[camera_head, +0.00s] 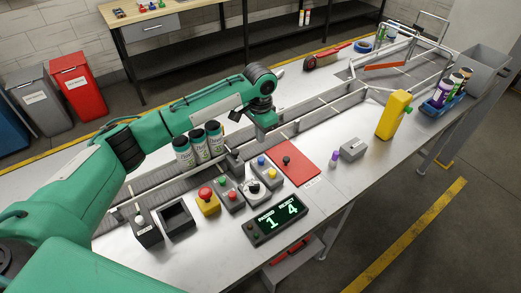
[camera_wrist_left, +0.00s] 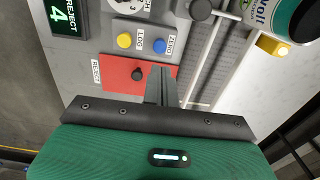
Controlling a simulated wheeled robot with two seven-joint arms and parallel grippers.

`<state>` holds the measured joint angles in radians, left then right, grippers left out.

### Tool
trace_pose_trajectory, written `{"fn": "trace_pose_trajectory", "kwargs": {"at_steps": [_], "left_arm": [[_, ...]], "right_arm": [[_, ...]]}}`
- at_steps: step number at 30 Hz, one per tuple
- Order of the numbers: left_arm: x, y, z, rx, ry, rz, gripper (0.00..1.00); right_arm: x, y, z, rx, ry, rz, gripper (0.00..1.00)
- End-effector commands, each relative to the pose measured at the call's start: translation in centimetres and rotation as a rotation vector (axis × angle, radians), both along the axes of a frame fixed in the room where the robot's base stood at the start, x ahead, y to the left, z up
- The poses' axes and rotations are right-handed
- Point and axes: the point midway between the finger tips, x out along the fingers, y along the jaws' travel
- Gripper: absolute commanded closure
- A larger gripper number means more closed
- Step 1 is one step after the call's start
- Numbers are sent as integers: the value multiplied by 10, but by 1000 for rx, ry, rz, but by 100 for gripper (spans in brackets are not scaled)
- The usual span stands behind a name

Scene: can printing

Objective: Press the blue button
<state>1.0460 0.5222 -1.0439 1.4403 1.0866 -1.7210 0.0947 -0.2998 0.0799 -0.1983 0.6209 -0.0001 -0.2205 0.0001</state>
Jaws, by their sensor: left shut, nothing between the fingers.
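The blue button (camera_head: 261,160) sits on a grey control box beside a yellow button (camera_head: 271,172). In the left wrist view the blue button (camera_wrist_left: 159,46) is marked ZERO, and the yellow button (camera_wrist_left: 124,40) is marked LOG. My left gripper (camera_head: 264,138) points down over the line, behind the grey box in the head view. In the wrist view its shut, empty fingers (camera_wrist_left: 160,70) end just below the blue button in the picture, with a small gap between. Their height above the box is hard to tell. My right gripper is not in view.
A red REJECT plate (camera_head: 296,164) with a black knob lies beside the box. A display (camera_head: 275,220), a red button on a yellow base (camera_head: 207,202) and other control boxes stand nearby. Several cans (camera_head: 199,145) stand on the conveyor. A yellow bottle (camera_head: 394,115) is farther right.

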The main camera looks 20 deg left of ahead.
Motion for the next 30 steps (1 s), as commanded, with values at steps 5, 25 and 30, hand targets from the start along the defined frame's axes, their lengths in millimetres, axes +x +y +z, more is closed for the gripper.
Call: {"fn": "trace_pose_trajectory", "kwargs": {"at_steps": [5, 25, 30], "left_arm": [[0, 0, -36, 2, 4, 2, 100], [1, -1, -85, 0, -1, 0, 100], [1, -1, -90, -1, 1, 0, 100]], "right_arm": [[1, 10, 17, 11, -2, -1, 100], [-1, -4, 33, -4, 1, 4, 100], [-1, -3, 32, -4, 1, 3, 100]]}}
